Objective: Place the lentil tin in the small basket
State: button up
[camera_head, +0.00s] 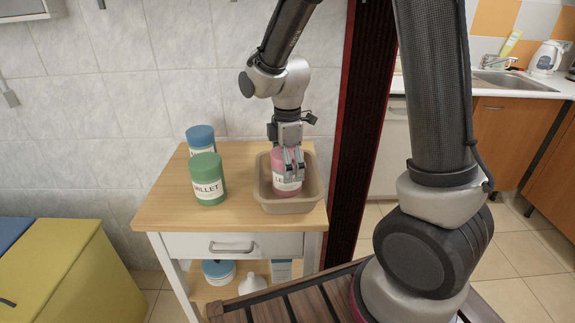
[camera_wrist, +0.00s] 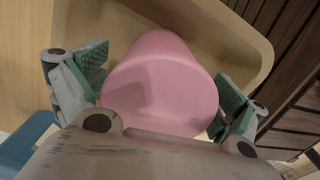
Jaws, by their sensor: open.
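The pink tin, its label partly hidden with "LE" showing, stands in the small tan basket (camera_head: 312,193) at the right of the wooden cabinet top. The tin (camera_head: 287,187) looks about upright. My gripper (camera_head: 293,172) is over the tin from above. In the wrist view the pink top of the tin (camera_wrist: 165,85) lies between my two green-padded fingers (camera_wrist: 160,95), with a gap showing at the right finger. The fingers are open. The basket rim (camera_wrist: 262,50) curves behind the tin. The tin's bottom is hidden.
A green millet tin (camera_head: 207,180) and a blue-lidded tin (camera_head: 200,138) stand left of the basket on the cabinet top (camera_head: 165,208). A dark red post (camera_head: 358,130) rises just right of the cabinet. The front left of the top is clear.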

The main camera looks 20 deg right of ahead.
notch_tip(320, 180, up, 12)
jog(key=shift+r, duration=0.1)
jog(key=shift+s+d+r, duration=0.1)
jog(key=shift+d+r, duration=0.1)
jog(key=s+d+r+m+t, duration=0.2)
jog(key=s+d+r+m, duration=0.1)
jog(key=s+d+m, duration=0.4)
jog(key=s+d+r+m+t, duration=0.2)
jog(key=s+d+r+m, duration=0.1)
jog(key=s+d+m, duration=0.4)
jog(key=s+m, duration=0.3)
jog(key=s, duration=0.1)
jog(key=shift+s+d, duration=0.2)
jog(key=shift+s, duration=0.2)
